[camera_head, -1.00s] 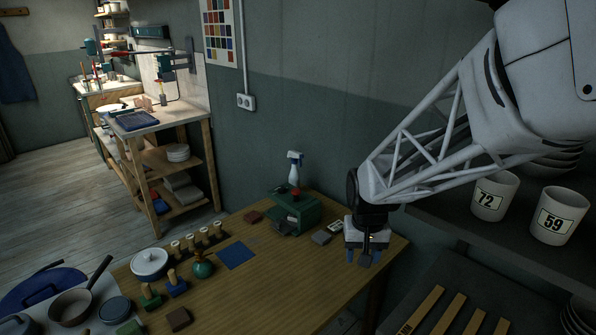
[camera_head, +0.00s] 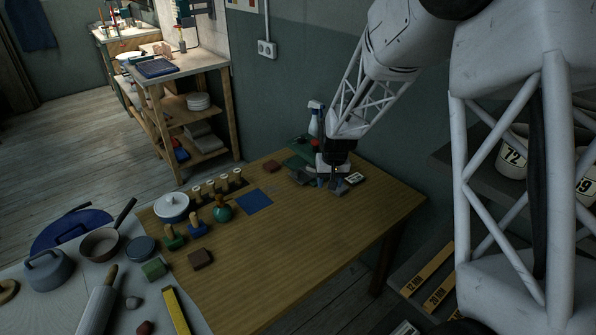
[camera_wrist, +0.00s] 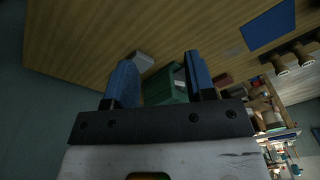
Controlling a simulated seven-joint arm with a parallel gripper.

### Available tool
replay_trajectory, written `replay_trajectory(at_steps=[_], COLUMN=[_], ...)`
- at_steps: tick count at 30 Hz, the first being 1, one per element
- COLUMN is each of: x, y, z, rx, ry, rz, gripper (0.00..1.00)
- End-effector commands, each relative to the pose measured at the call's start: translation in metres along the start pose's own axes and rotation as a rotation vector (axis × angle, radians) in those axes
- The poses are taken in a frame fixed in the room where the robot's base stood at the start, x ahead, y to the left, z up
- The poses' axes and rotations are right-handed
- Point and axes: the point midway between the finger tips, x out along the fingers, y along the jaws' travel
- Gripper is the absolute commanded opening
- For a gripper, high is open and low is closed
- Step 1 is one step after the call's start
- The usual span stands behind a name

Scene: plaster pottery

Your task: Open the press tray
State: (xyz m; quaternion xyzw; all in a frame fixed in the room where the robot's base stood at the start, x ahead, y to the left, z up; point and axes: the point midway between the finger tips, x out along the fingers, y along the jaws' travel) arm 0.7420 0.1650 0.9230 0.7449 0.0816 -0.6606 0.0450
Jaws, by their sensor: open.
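The press is a dark green box (camera_head: 296,162) at the back of the wooden table, partly hidden by my gripper in the head view. Its green body also shows between my fingers in the wrist view (camera_wrist: 163,90). A small grey piece (camera_head: 299,176) lies at its front; I cannot tell whether it is the tray. My gripper (camera_head: 331,183) is open, with its two blue fingers spread and nothing visibly held, low above the table at the right side of the press. Whether a finger touches the press or tray cannot be told.
A grey-white block with a label (camera_head: 354,179) lies right of my gripper. A brown block (camera_head: 272,166), a blue square (camera_head: 254,201) and a row of stamps (camera_head: 218,184) lie to the left. The table's front right is bare.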

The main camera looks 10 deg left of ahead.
Motion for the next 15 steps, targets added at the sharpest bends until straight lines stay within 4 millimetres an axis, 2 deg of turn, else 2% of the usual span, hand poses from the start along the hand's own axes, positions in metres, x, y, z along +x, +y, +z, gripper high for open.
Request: replay_trajectory(at_steps=[3, 15], x=[0.017, 0.058], y=[-0.011, -0.045], z=[-0.029, -0.126], rx=[-0.029, -0.135], ry=[0.028, 0.159], rz=[-0.005, -0.015], gripper=[0.5, 0.5])
